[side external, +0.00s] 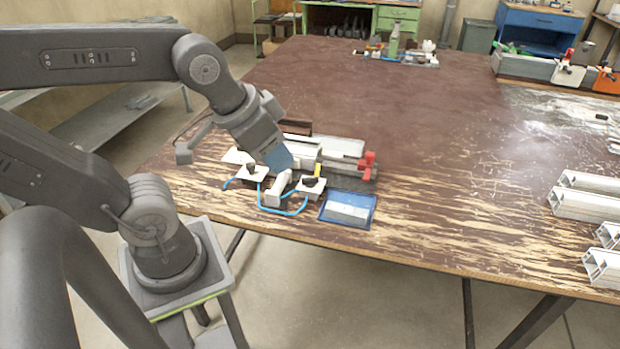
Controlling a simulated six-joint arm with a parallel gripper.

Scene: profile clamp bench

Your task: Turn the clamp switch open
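The clamp fixture (345,166) lies near the table's front edge, with a red piece (369,164) at its right end. Two white plates with black knobs stand in front of it, a left switch (251,171) and a right switch (312,184). Blue hoses (288,212) run by them. I cannot tell which knob is the clamp switch, or how either is turned. My gripper (280,164) points down above and between the two plates, close to a white block (279,190). Its fingertips partly hide the fixture. I cannot tell whether it is open or touching anything.
A blue tray (366,219) with a pale piece in it sits right of the switches by the front edge. Light metal profiles (587,204) lie at the right edge. More gear (398,54) stands at the table's far end. The middle of the table is clear.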

